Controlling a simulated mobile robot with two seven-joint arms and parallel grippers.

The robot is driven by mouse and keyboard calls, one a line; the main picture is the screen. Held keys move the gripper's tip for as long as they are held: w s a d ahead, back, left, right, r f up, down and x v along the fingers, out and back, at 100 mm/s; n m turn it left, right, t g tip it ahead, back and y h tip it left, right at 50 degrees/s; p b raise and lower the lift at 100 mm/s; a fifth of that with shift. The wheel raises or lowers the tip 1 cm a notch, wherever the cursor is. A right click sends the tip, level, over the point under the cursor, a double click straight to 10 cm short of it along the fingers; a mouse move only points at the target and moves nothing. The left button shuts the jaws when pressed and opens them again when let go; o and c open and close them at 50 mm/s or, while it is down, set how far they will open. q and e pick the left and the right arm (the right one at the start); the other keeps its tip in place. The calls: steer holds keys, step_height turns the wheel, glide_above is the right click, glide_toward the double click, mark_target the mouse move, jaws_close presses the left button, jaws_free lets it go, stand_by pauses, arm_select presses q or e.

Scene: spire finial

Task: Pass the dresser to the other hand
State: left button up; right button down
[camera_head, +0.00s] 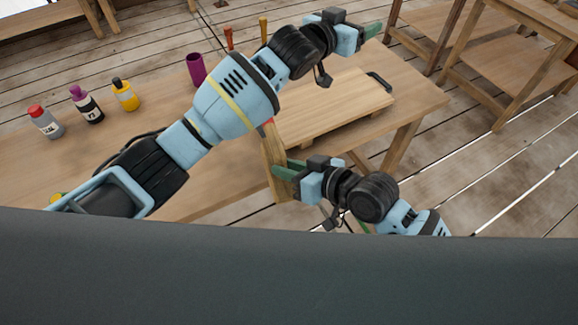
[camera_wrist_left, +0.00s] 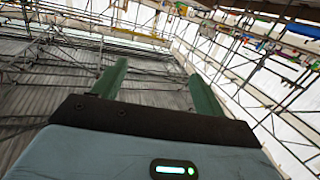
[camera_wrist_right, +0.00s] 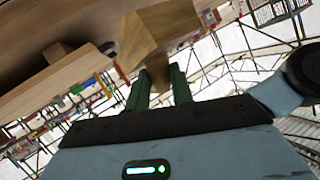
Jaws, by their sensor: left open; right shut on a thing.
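The dresser (camera_head: 273,160), a long pale wooden piece, is held at the near edge of the table. My right gripper (camera_head: 284,172) is shut on it, and my left arm hides part of its upper end. In the right wrist view the dresser (camera_wrist_right: 160,38) shows as a wooden block with its narrower part between the green fingers (camera_wrist_right: 158,88). My left gripper (camera_head: 370,32) is open and empty, beyond the far right of the board and well apart from the dresser. In the left wrist view its fingers (camera_wrist_left: 158,88) are spread with nothing between them.
The wooden table (camera_head: 415,92) carries a board (camera_head: 335,108) with a black handle (camera_head: 379,82). A red-capped bottle (camera_head: 46,122), a purple-capped bottle (camera_head: 88,106), a yellow bottle (camera_head: 126,95) and a purple cup (camera_head: 195,69) stand at left. Another wooden bench (camera_head: 515,75) is at right.

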arm_select(q)
steer(key=s+a+r+m+t+h, duration=0.2)
steer(key=s+r+m+h, duration=0.65)
steer(key=r+m, duration=0.2)
steer(key=s+a+m+g+h, duration=0.4)
steer(key=s+m+g+h, duration=0.35)
steer(key=m, duration=0.55)
steer(key=s+a+f+n+t+y, duration=0.35)
steer(key=a+f+n+y, duration=0.2)
steer(key=f, duration=0.45)
steer(key=s+a+f+n+t+y, duration=0.3)
steer(key=a+f+n+t+y, duration=0.25)
steer(key=f, duration=0.35)
steer(key=s+a+f+n+t+y, duration=0.45)
steer(key=f+n, duration=0.25)
steer(key=f, duration=0.3)
arm_select(e)
steer(key=shift+r, duration=0.1)
arm_select(q)
steer(key=s+a+f+n+g+y, duration=0.3)
steer(key=s+f, duration=0.2)
steer(key=f, duration=0.2)
steer(key=s+a+f+n+g+y, duration=0.3)
steer(key=s+f+n+g, duration=0.1)
steer(key=f, duration=0.4)
steer(key=s+a+f+n+g+y, duration=0.3)
steer(key=s+f+g, duration=0.1)
steer(key=s+f, duration=0.3)
steer(key=shift+f+y, duration=0.35)
steer(key=shift+f, duration=0.35)
